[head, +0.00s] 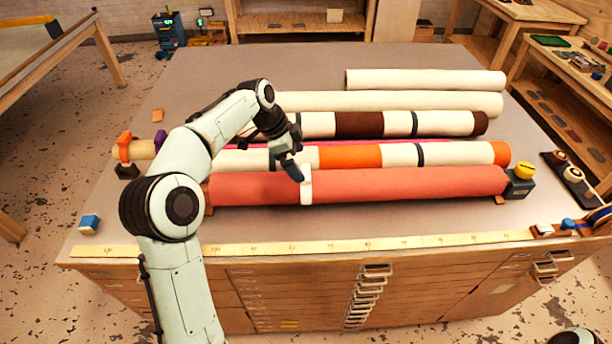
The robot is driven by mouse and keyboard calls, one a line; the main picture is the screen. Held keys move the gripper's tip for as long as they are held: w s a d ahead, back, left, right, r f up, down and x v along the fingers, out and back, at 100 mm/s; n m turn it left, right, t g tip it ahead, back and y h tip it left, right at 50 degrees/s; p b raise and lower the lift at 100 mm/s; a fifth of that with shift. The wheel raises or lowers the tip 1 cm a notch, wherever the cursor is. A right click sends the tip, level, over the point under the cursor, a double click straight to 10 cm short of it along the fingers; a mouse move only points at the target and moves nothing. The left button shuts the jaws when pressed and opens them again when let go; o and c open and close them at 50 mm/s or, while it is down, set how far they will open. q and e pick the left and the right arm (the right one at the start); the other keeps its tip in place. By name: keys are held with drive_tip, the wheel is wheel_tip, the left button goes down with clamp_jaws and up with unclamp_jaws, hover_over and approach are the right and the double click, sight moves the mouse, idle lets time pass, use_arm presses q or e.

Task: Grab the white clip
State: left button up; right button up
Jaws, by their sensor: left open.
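The white clip (306,190) is a pale band around the red roll (410,186), left of the roll's middle. My left gripper (296,174) points down at the clip's upper left side. It is open, and it hides part of the clip's top edge and of the rolls behind. I cannot tell whether a finger touches the clip. My right gripper is not in view.
Behind the red roll lie an orange-and-white roll (350,157), a brown-and-white roll (358,124) and cream rolls (425,79). A dark block with a yellow top (520,182) stands at the red roll's right end. A yellow ruler (400,242) runs along the front edge.

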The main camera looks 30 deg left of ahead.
sight(305, 172)
use_arm(q)
drive_tip(key=shift+x, duration=3)
drive_tip(key=shift+s+d, duration=0.1)
drive_tip(key=c, duration=0.8)
drive_tip(key=shift+c, duration=0.2)
